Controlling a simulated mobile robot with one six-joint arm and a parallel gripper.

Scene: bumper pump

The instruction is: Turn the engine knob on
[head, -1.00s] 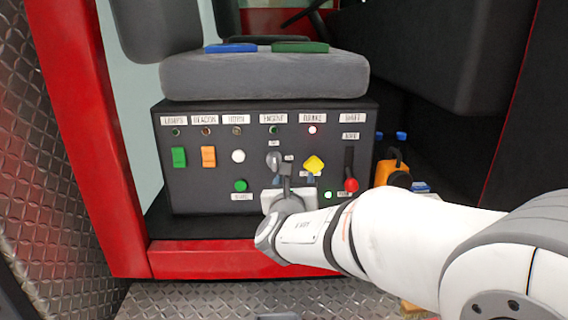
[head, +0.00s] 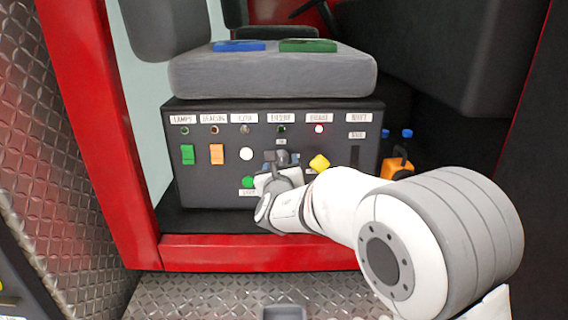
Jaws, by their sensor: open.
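The dark control panel (head: 220,185) stands under the grey seat. The engine knob (head: 282,156) is a grey knob below the engine label, and the lamp (head: 282,129) above it is dark green and looks unlit. My gripper (head: 281,159) is at the knob, with its jaws open and seemingly one on each side. Whether they touch it cannot be told. My wrist and gripper body hide the panel just below the knob.
The yellow knob (head: 319,162) sits close to the right under a red-lit lamp (head: 319,129). A white button (head: 246,153) and a green button (head: 248,182) are close to the left. My arm covers the panel's lower right.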

